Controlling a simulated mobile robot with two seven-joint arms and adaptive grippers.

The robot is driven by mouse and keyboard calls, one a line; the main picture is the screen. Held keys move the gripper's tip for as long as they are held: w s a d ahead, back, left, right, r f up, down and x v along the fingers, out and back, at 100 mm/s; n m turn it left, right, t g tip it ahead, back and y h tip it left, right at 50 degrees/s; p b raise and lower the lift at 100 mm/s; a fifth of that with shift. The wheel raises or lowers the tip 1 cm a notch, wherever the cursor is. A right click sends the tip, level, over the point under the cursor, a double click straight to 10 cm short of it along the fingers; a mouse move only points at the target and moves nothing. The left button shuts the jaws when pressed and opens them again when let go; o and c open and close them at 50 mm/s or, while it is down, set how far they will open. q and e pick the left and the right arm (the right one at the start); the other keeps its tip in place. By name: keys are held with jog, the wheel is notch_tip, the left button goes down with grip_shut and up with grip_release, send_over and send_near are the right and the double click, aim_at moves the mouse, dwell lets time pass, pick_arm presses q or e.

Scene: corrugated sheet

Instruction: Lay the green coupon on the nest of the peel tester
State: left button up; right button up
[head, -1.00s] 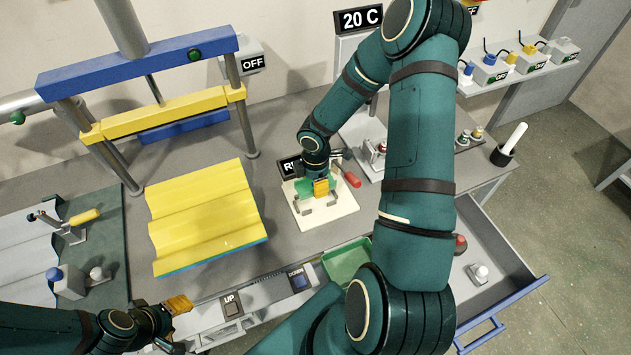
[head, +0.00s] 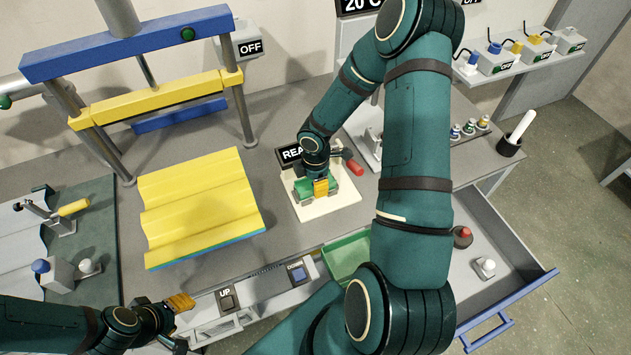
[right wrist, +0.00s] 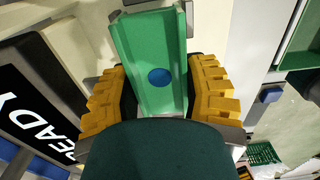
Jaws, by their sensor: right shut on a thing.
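The green coupon (right wrist: 150,45), a ribbed strip with a blue dot, is between the yellow fingers of my right gripper (right wrist: 161,92). In the head view the coupon (head: 304,192) is at the cream base plate (head: 332,208) of the peel tester, where my right gripper (head: 320,188) points down. The coupon and gripper hide the nest there; I cannot tell whether the coupon touches it. The tester's display (head: 291,154) reads READY, partly hidden. My left gripper (head: 181,303) is low at the left, away from the tester; its opening is unclear.
A yellow corrugated sheet (head: 198,208) lies left of the tester, before the blue and yellow press frame (head: 150,97). A red-handled tool (head: 353,165) is just behind the plate. A green tray (head: 346,258) and an open drawer (head: 500,243) are at the front right.

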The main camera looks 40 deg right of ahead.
dwell(0.3)
jog(key=o, duration=1.2)
jog(key=shift+r, duration=0.1)
jog(key=shift+r, duration=3.95)
